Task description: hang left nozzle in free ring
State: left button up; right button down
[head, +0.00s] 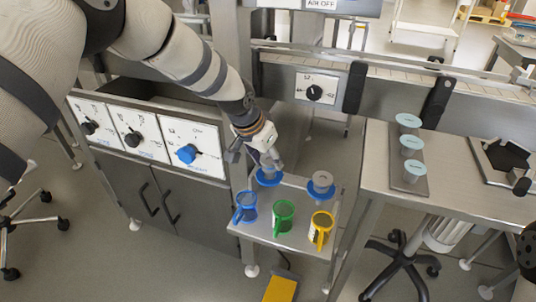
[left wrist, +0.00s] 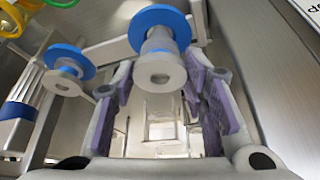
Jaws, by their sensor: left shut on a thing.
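My left gripper (head: 266,161) reaches down from the upper left to the back of a small steel shelf (head: 262,230). It is shut on the left nozzle (head: 268,177), a grey nozzle with a blue flange. In the left wrist view this nozzle (left wrist: 160,68) sits between the purple-padded fingers of the gripper (left wrist: 160,105), its round grey end facing the camera. A second blue-flanged nozzle (head: 321,186) stands to its right; in the left wrist view it (left wrist: 66,75) is left of the fingers. I cannot make out a free ring clearly.
Blue (head: 246,207), green (head: 284,216) and yellow (head: 321,229) jugs stand along the shelf front. Three pale blue discs (head: 411,142) stand in a row on the table at right. A cabinet with knobs (head: 150,139) is at left, and a conveyor (head: 400,85) runs behind.

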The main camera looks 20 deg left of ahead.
pick_arm(q)
jog(key=shift+f, duration=0.85)
pick_arm(e)
jog(key=shift+s+f, duration=0.2)
jog(key=shift+f, duration=0.05)
pick_arm(q)
jog(key=o, duration=1.4)
jog(key=shift+o, duration=0.2)
jog(key=o, duration=0.4)
jog(key=shift+r+p, duration=0.9)
jog(key=shift+r, duration=2.7)
pick_arm(e)
jog(key=w+r, duration=0.2)
jog(key=shift+w+r+t, duration=0.2)
jog(key=shift+r+t, duration=0.1)
